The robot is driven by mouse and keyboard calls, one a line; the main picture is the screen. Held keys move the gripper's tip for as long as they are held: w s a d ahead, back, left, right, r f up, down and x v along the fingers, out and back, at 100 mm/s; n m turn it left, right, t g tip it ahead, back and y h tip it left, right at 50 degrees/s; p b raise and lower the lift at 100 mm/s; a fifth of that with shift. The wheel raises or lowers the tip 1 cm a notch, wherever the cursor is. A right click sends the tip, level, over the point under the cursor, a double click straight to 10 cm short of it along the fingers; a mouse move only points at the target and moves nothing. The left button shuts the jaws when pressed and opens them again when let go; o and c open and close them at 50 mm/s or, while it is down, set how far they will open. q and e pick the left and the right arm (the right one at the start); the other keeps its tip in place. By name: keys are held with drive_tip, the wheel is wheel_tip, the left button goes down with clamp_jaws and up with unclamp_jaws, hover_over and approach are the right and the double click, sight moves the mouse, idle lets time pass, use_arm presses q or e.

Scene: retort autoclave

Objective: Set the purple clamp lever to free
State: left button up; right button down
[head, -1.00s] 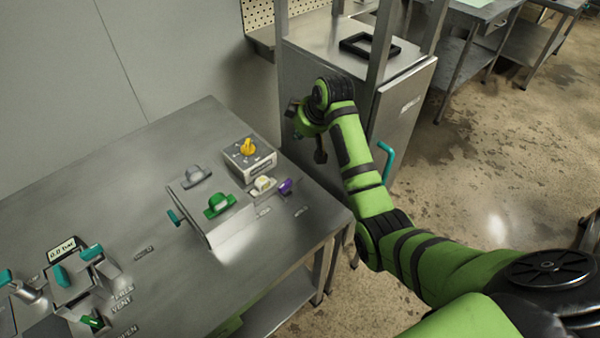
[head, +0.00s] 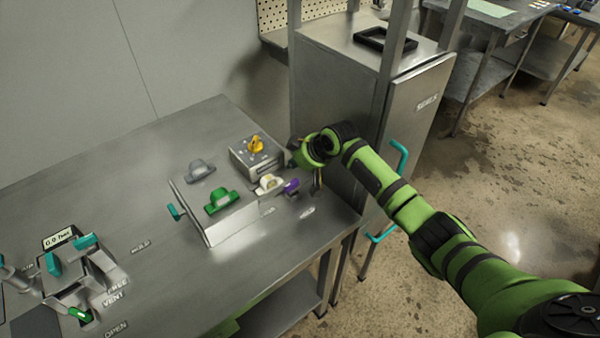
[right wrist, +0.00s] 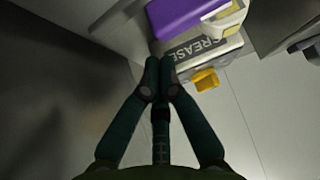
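The purple clamp lever (head: 291,187) is at the right end of the table, just right of a white and yellow piece. In the right wrist view the purple part (right wrist: 183,17) is at the top, just beyond my fingertips. My right gripper (head: 318,181) points down at the table's right end, just right of the purple lever. In the right wrist view its two fingers (right wrist: 159,65) are together with nothing between them. I cannot tell whether they touch the lever. My left gripper is not in view.
A metal box (head: 222,219) with a green handle (head: 221,201) stands left of the lever. Behind is a box with a yellow knob (head: 255,145). A metal cabinet (head: 425,110) stands right of the table. Teal levers and a gauge are at far left. The table's middle is clear.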

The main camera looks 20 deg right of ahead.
sight(304, 181)
drive_tip(key=x, duration=0.3)
drive_tip(key=shift+f, duration=0.15)
drive_tip(key=shift+s+d+p, duration=0.35)
drive_tip(key=shift+s+p, duration=0.2)
drive_tip(key=shift+s, duration=0.05)
drive_tip(key=shift+s+d+p, duration=0.35)
drive_tip(key=shift+s+p, duration=0.2)
drive_tip(key=shift+s, duration=0.1)
drive_tip(key=shift+s+d, duration=0.2)
drive_tip(key=shift+s, duration=0.35)
drive_tip(key=shift+s+d+r+p, duration=0.2)
drive_tip(key=shift+s+d+p, duration=0.25)
drive_tip(key=shift+p, duration=0.65)
drive_tip(key=shift+s+a+f, duration=0.1)
drive_tip(key=shift+s+f, duration=0.15)
